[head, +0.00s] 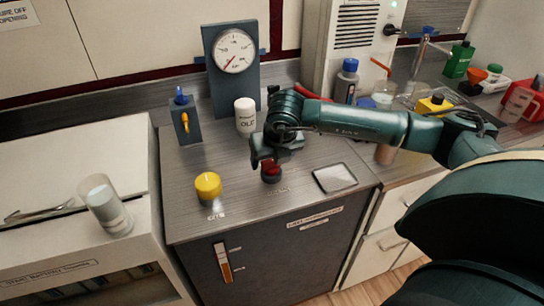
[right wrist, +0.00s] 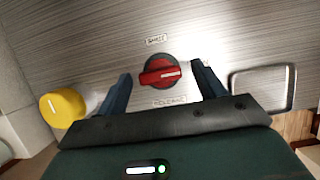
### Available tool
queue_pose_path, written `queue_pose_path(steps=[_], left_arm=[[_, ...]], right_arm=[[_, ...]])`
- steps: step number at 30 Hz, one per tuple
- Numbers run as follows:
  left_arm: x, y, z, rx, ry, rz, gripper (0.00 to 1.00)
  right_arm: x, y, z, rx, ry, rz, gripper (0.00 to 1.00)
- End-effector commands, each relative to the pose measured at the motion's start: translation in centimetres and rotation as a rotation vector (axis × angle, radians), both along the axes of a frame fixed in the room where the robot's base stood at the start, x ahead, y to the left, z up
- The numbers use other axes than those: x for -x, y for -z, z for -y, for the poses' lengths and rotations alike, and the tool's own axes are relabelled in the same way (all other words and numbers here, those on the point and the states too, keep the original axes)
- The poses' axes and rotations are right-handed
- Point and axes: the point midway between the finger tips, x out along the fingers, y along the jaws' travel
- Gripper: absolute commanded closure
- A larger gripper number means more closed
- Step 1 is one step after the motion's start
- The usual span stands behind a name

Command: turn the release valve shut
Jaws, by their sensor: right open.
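The release valve is a red knob on a black round base (right wrist: 160,72) on the metal bench top. It also shows in the head view (head: 271,174), partly hidden under my gripper. In the right wrist view its red bar lies roughly left to right, with a white mark toward the right end. A label that seems to read SHUT (right wrist: 156,39) is above it, and one that seems to read RELEASE (right wrist: 170,101) is below. My right gripper (head: 272,160) is open, pointing down, with its fingers either side of the knob. Contact cannot be told. My left gripper is out of view.
A yellow knob (head: 208,186) is left of the valve and a shallow metal tray (head: 335,178) is right.

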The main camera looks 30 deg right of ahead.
Motion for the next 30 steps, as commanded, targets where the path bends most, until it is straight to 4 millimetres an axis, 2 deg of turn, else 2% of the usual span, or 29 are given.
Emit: queue_pose_path(steps=[6,22,30], left_arm=[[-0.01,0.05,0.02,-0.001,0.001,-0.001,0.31],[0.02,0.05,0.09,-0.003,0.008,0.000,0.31],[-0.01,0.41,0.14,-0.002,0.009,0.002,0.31]], right_arm=[[-0.01,0.05,0.00,0.000,0.000,0.000,0.31],[0.00,0.00,0.03,0.001,0.000,0.000,0.74],[0.00,0.13,0.08,0.001,-0.022,0.001,0.76]])
